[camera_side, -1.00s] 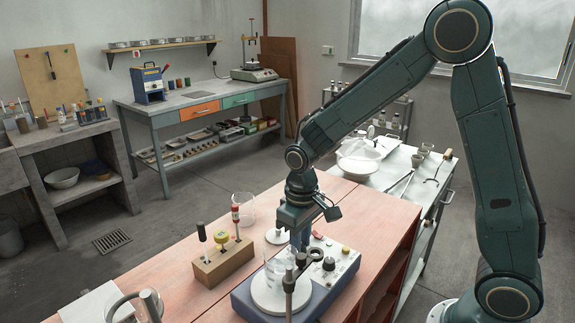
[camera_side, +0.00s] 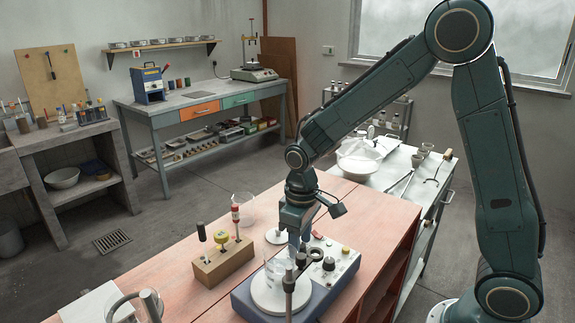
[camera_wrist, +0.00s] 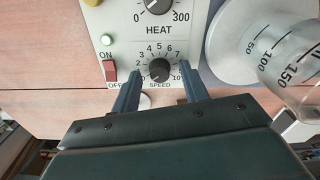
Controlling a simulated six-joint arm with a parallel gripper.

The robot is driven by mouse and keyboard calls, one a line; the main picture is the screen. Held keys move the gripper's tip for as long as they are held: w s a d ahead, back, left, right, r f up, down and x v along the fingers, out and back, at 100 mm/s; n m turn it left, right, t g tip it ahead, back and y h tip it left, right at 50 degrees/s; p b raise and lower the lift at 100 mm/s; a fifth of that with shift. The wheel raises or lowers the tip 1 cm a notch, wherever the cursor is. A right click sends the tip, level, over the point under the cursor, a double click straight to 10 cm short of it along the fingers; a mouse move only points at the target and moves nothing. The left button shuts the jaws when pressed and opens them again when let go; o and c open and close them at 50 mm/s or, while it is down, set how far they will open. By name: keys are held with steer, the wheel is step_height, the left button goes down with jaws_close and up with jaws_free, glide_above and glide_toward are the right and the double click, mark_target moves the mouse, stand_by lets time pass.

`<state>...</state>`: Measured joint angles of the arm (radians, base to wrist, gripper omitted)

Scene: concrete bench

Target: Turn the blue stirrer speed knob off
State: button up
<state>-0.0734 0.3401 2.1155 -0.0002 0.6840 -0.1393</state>
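The stirrer (camera_side: 318,301) is a blue-bodied unit with a pale panel; its round white plate (camera_side: 267,303) carries a glass beaker (camera_wrist: 300,65). The speed knob (camera_wrist: 160,69) looks black, on a 0 to 10 dial marked SPEED; its exact pointer setting is too small to read. My gripper (camera_wrist: 160,88) is open, with one finger on each side of the knob's lower part in the wrist view; contact cannot be told. In the side view my gripper (camera_side: 294,245) points down over the panel, and the speed knob is hidden.
A HEAT dial (camera_wrist: 158,8), a red ON/OFF switch (camera_wrist: 110,71) and a lit green lamp (camera_wrist: 107,40) are near the speed knob. A stand rod with a clamp (camera_side: 290,284) rises in front of the gripper. A wooden block with tools (camera_side: 223,262) stands left.

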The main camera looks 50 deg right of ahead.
mark_target(304, 246)
stand_by(0.3)
step_height(304, 246, up, 14)
stand_by(0.8)
steer(key=shift+f, duration=0.1)
steer(key=s+d+r+m+t, duration=0.2)
steer(key=s+t, duration=0.3)
steer(key=s, duration=1.4)
steer(key=shift+d+r+t, duration=0.3)
steer(key=shift+d+r, duration=0.05)
steer(key=shift+r, duration=0.35)
